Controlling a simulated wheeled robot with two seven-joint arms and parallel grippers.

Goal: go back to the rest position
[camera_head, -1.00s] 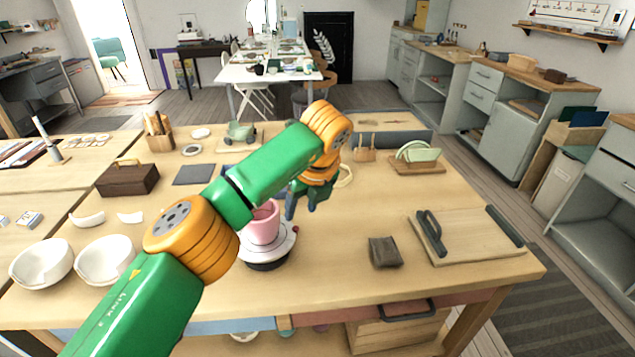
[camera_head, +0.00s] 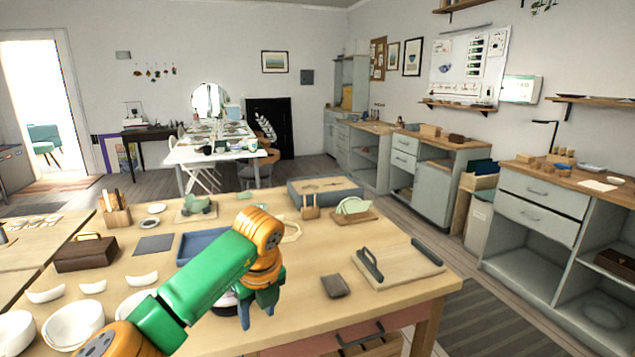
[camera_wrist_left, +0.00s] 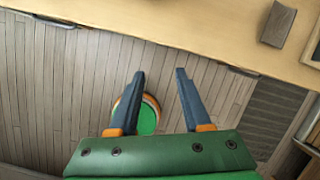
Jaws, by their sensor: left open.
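My left gripper (camera_head: 258,303) is in the lower middle of the head view, at the end of the green and orange arm, pointing down over the front part of the wooden table (camera_head: 300,315). In the left wrist view its two dark fingers (camera_wrist_left: 160,75) are spread apart with nothing between them. Below them are floor boards (camera_wrist_left: 75,90), and the table's front edge (camera_wrist_left: 130,28) runs across the top. A dark round base and white rim show partly behind the gripper in the head view; the arm hides the rest. My right gripper is not in view.
White bowls (camera_head: 72,325) stand at the left, near a brown box (camera_head: 86,254). A drawer handle (camera_wrist_left: 52,20) sticks out at the table front.

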